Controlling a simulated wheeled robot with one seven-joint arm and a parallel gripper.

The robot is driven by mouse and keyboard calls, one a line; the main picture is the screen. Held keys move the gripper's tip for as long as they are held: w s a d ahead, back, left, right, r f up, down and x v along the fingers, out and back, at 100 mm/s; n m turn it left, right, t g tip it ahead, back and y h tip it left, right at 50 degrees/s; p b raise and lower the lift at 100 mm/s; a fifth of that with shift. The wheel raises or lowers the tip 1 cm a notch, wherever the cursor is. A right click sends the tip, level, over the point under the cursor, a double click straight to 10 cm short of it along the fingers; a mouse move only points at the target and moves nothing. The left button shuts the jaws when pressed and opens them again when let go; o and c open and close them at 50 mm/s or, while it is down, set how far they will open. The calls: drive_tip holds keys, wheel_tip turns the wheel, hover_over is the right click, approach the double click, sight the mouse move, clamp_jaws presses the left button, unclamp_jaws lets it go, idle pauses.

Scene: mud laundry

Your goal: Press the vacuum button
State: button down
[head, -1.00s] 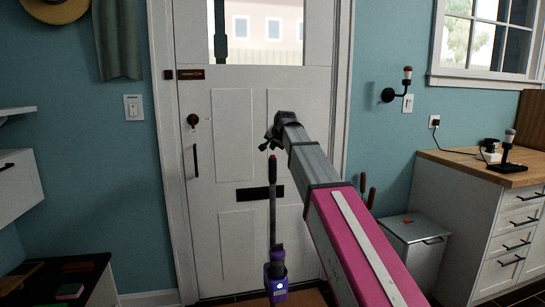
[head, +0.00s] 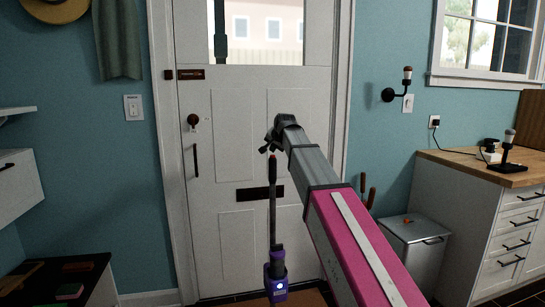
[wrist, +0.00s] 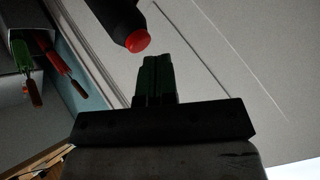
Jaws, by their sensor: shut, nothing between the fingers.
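The vacuum (head: 272,215) is an upright stick with a long dark handle and a purple base, standing in front of the white door. In the wrist view, its dark handle end (wrist: 113,14) carries a round red button (wrist: 138,41). My gripper (head: 265,148) is just above the top of the handle. In the wrist view, my gripper's dark green fingers (wrist: 155,62) are shut and empty. Their tips are close to the red button, just to its lower right, with a small gap showing in the picture. The head view is too small to show the button clearly.
The white door (head: 235,130) with a dark mail slot is behind the vacuum. A grey lidded bin (head: 415,250) stands to the right, beside a wood-topped counter (head: 480,165). A dark-topped bench (head: 55,278) with small items is at the lower left.

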drive_tip(key=shift+f, duration=0.5)
idle(0.3)
drive_tip(key=shift+r, duration=1)
drive_tip(key=shift+r, duration=0.1)
wheel_tip(320, 180, up, 6)
drive_tip(key=shift+f, duration=0.1)
idle(0.5)
idle(1.2)
